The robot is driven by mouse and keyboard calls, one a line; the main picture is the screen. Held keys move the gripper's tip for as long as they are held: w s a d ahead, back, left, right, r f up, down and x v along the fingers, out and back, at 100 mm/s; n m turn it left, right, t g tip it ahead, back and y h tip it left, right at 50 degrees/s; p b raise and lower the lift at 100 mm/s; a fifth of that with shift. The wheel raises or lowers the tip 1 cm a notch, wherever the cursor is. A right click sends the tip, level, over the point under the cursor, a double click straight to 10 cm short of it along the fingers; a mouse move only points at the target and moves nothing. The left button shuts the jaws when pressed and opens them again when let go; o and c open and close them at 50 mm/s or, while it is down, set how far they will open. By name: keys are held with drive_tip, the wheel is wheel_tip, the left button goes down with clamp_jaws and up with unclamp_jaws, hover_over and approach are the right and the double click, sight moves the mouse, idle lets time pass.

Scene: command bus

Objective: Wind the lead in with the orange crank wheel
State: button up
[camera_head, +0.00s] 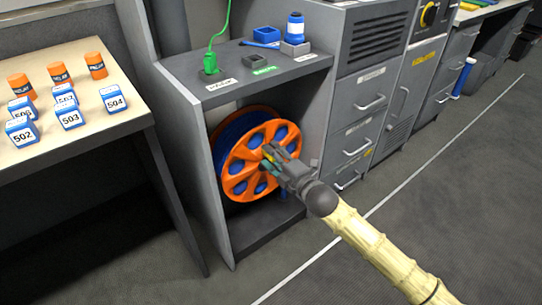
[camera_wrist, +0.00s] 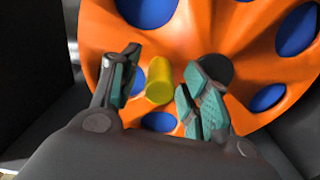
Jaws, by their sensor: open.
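The orange crank wheel (camera_head: 238,172) is mounted upright inside a grey open-fronted cabinet. It has round holes with blue showing behind them, and it fills much of the wrist view (camera_wrist: 200,30). A yellow crank handle (camera_wrist: 160,79) sticks out from the wheel's face. My gripper (camera_head: 268,158) is in front of the wheel. In the wrist view its teal-padded fingers (camera_wrist: 158,92) are open, one on each side of the yellow handle, with gaps visible. A green lead (camera_head: 221,28) rises from a green plug (camera_head: 210,64) on the cabinet top.
The cabinet's side walls (camera_head: 315,140) stand close around the wheel. Its top holds a blue tray (camera_head: 267,34) and a blue bottle (camera_head: 295,28). A table (camera_head: 85,135) at left carries orange cans and numbered blue boxes. Floor is clear at front right.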

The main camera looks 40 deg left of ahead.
drive_tip(key=v, duration=1.1)
drive_tip(key=shift+d, duration=0.35)
drive_tip(key=shift+s, duration=0.15)
